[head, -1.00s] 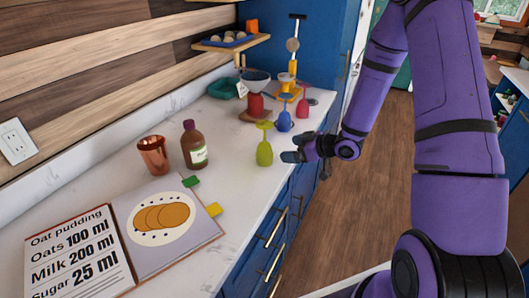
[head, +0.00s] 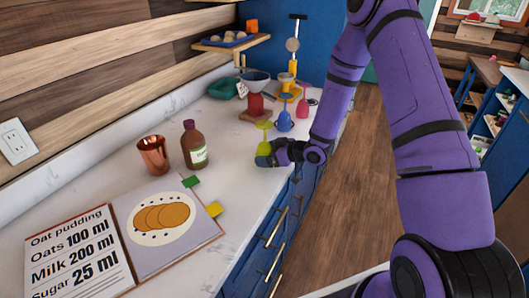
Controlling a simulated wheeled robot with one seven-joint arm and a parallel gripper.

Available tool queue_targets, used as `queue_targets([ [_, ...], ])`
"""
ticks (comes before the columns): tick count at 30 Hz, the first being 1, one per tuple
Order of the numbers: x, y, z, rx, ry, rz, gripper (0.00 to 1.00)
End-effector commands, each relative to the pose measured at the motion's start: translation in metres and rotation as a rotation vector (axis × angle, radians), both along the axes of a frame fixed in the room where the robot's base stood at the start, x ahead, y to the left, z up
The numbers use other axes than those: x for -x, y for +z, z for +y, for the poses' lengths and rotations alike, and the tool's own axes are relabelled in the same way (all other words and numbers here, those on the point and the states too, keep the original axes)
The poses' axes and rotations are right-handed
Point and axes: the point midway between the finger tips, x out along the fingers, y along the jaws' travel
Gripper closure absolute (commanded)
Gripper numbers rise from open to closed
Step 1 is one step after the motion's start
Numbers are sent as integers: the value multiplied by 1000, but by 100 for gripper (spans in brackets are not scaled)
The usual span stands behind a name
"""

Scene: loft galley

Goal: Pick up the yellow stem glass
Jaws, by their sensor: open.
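The yellow stem glass (head: 264,148) stands upside down on the white counter, near its front edge, with its foot up and its bowl down. My gripper (head: 265,159) is low over the counter at the glass, reaching in from the right. Its dark fingers cover the lower part of the bowl. The jaws are open. I cannot tell whether the bowl is between the fingers or whether they touch it. The foot and stem show clear above my gripper.
Behind the glass stand a blue stem glass (head: 285,121) and a red one (head: 303,108), close by. A brown bottle (head: 194,146) and a copper cup (head: 154,155) stand to the left. An open recipe book (head: 214,238) lies nearer. Counter between bottle and glass is clear.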

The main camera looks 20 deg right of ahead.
Motion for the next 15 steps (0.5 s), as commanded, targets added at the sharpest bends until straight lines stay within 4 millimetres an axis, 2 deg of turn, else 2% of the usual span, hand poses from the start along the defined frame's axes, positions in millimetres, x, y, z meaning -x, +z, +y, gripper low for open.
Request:
queue_targets([
  [3, -9, -5, 9, 0, 2, -2, 7],
  [10, -10, -5, 9, 0, -1, 0, 7],
  [15, -10, -5, 9, 0, -1, -1, 46],
])
